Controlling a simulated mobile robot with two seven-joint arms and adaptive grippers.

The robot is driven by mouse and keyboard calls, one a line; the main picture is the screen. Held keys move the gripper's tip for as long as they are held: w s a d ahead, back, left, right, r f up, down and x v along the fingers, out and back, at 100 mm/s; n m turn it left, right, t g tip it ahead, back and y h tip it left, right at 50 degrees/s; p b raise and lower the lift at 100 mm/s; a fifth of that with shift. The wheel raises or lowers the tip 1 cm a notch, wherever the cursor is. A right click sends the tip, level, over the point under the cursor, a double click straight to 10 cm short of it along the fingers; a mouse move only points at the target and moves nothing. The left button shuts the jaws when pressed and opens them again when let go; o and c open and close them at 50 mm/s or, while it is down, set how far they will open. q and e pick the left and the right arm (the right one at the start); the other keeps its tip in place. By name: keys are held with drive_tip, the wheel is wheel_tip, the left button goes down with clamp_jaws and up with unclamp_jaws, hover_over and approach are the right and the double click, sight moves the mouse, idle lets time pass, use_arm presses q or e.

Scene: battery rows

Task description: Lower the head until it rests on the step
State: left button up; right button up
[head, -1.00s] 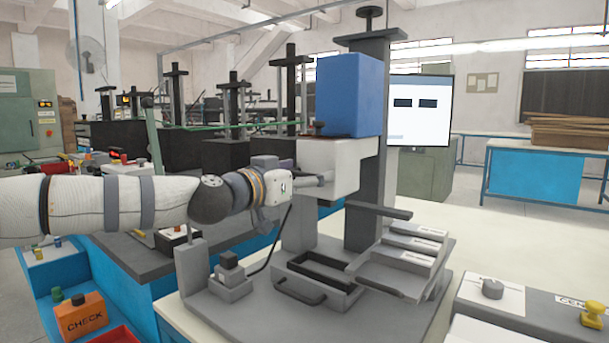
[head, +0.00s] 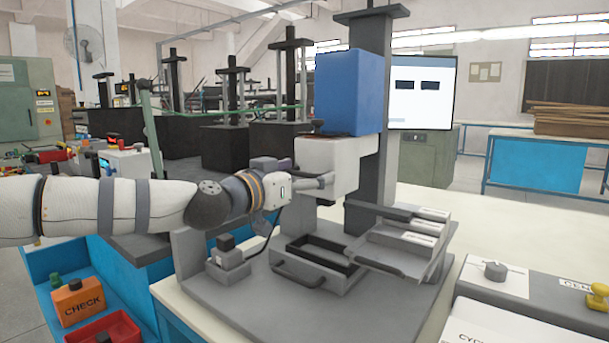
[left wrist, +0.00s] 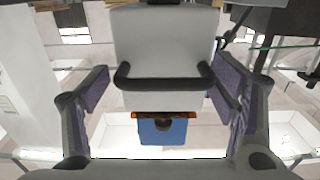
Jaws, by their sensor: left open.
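The press head is a blue block (head: 348,95) over a white block (head: 335,158), mounted on a dark column (head: 371,150). The stepped grey piece (head: 400,248), with white-labelled steps, stands below and to the right of the head. My left gripper (head: 325,181) is at the white block's near side. In the left wrist view, its open fingers (left wrist: 160,88) stand on either side of a black handle bar (left wrist: 163,82) on the white block. My right gripper is not in view.
A grey tray with a handle (head: 315,262) lies below the head. A small switch box (head: 228,255) stands left of it. A control panel (head: 530,290) is at the right. An orange CHECK box (head: 78,302) and red bin (head: 103,330) stand lower left.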

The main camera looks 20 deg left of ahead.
use_arm(q)
drive_tip(key=shift+f, duration=0.4)
drive_tip(key=shift+s+a, duration=0.15)
drive_tip(key=shift+s, duration=0.05)
drive_tip(key=v, duration=1.1)
drive_tip(key=shift+s+r, duration=0.3)
drive_tip(key=shift+r, duration=0.1)
